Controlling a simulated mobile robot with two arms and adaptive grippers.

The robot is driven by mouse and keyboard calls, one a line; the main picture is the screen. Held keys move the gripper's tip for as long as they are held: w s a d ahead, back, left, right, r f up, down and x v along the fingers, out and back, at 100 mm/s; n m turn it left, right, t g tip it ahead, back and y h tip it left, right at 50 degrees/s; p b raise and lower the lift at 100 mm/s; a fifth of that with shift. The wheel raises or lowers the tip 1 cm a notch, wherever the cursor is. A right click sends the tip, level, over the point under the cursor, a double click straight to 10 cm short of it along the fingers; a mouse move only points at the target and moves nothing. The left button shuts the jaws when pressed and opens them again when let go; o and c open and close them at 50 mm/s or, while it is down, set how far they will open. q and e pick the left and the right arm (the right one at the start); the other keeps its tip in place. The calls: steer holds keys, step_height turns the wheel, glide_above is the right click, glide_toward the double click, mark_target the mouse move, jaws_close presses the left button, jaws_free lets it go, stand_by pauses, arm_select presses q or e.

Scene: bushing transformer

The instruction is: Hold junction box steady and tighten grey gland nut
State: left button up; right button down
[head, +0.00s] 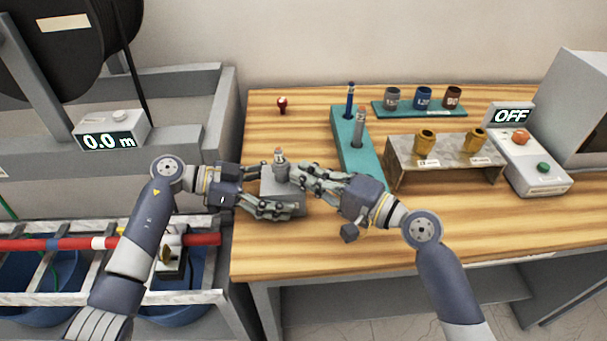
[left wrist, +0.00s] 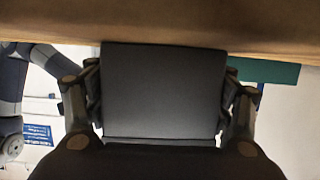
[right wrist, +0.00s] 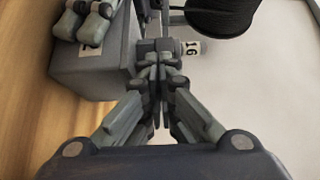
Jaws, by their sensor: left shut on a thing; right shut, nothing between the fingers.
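The grey junction box (head: 270,188) stands on the wooden bench near its left front edge. It fills the middle of the left wrist view (left wrist: 163,92). My left gripper (head: 285,210) is shut on the box, its fingers along the box's sides. The grey gland (head: 279,156) sticks out of the box's top; in the right wrist view it carries a "16" label (right wrist: 191,47). My right gripper (head: 292,174) is shut and empty, its fingertips together right by the gland (right wrist: 160,62). Its fingers partly hide the nut, and I cannot tell whether they touch it.
A raised metal stand (head: 400,165) with two brass glands is to the right, near a switch box (head: 540,170) reading OFF. A red-topped item (head: 282,104) stands at the back left. The front right bench is clear.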

steer(key=shift+a, duration=0.4)
steer(key=shift+s, duration=0.1)
steer(key=shift+s+a, duration=0.5)
steer(key=shift+a, duration=0.3)
steer(key=shift+d, duration=0.1)
